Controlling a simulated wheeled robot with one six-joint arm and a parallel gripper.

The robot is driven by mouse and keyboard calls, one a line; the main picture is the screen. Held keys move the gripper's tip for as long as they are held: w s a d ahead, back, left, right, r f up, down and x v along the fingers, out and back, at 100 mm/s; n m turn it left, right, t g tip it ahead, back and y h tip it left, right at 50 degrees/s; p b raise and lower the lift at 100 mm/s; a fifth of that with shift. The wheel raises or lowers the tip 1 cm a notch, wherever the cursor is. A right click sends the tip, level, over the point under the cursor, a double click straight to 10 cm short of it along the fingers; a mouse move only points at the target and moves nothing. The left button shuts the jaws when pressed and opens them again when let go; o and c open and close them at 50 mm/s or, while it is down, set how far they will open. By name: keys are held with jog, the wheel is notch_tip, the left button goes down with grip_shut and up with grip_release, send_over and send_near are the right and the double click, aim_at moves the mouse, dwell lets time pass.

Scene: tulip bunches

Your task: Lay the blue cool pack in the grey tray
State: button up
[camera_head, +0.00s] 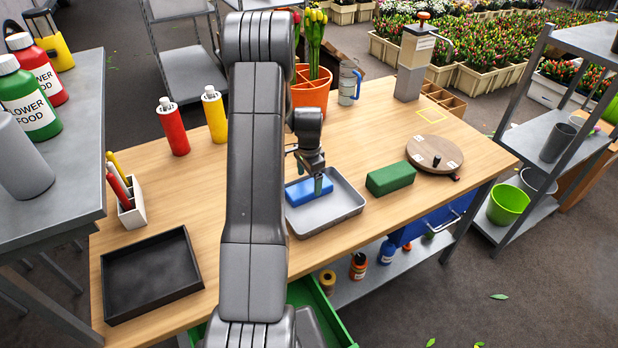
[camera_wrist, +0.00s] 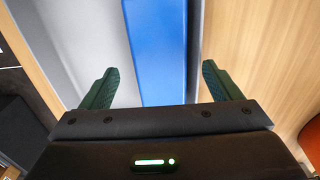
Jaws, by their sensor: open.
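The blue cool pack (camera_head: 306,192) lies flat at the back-left side of the grey tray (camera_head: 330,218), along its rim. It seems to be inside the tray, though my gripper hides part of it. My gripper (camera_head: 318,184) is just above the pack in the head view. In the wrist view my gripper (camera_wrist: 158,82) is open, with one green fingertip on each side of the blue cool pack (camera_wrist: 158,45). The pack shows between the fingers with gaps on both sides. The grey tray (camera_wrist: 85,40) floor shows left of the pack, and wood shows on the right.
A green block (camera_head: 390,178) lies right of the tray, with a round wooden turntable (camera_head: 434,153) beyond. An orange pot of tulips (camera_head: 311,90) stands behind. A black tray (camera_head: 150,275) and red bottle (camera_head: 172,127) are at left.

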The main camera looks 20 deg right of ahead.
aim_at(309, 186)
notch_tip(309, 186, up, 14)
jog(key=b, duration=0.2)
dwell(0.4)
jog(key=shift+f, duration=0.15)
notch_tip(309, 186, down, 14)
jog(key=shift+r+p, duration=0.2)
jog(key=shift+p, duration=0.85)
jog(key=shift+r+p, duration=0.65)
jog(key=shift+r, duration=0.2)
